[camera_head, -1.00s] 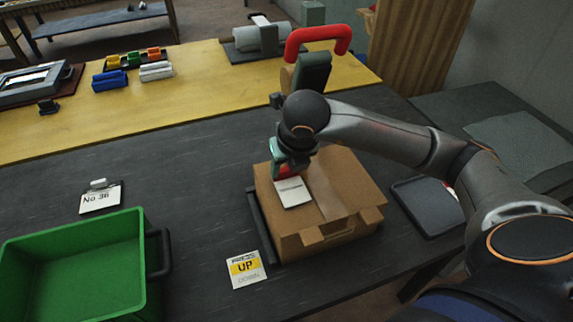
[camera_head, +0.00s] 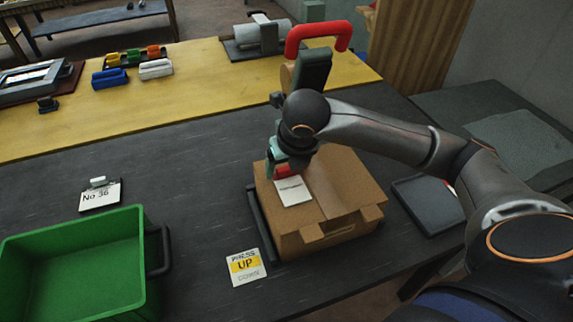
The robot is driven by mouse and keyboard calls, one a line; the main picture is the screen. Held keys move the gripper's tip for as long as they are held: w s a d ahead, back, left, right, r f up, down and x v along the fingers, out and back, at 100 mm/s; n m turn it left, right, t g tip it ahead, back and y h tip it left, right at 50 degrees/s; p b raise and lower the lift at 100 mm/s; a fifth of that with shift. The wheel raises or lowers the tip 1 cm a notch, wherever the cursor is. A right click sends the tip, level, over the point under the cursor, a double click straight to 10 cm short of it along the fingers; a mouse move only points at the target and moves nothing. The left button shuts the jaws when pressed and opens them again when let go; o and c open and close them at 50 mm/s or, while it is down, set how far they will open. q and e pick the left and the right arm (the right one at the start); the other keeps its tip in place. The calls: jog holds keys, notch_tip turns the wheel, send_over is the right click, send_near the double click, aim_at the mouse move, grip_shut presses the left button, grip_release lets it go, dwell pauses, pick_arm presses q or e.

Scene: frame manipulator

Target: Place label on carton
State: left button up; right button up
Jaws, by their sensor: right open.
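The brown cardboard carton (camera_head: 345,190) stands on the dark table at the centre right, its top closed with a tape strip down the middle. A white label (camera_head: 293,192) lies on the left part of its top, with a small dark line of print. My right gripper (camera_head: 283,172) is at the label's far edge, low over the carton top, with teal and red parts showing. It is open; the arm partly hides the fingers, and I cannot tell whether they touch the label. My left gripper is not in view.
A green bin (camera_head: 75,262) stands at the lower left, near a "No 36" card (camera_head: 100,195). A "PRESS UP" card (camera_head: 246,266) lies in front of the carton. A dark tray (camera_head: 428,203) lies to its right.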

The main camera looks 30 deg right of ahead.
aim_at(294, 193)
jog(key=shift+r, duration=0.3)
jog(key=v, duration=1.1)
jog(key=shift+s+r+p, duration=0.2)
jog(key=shift+r+p, duration=0.15)
jog(key=shift+p, duration=0.1)
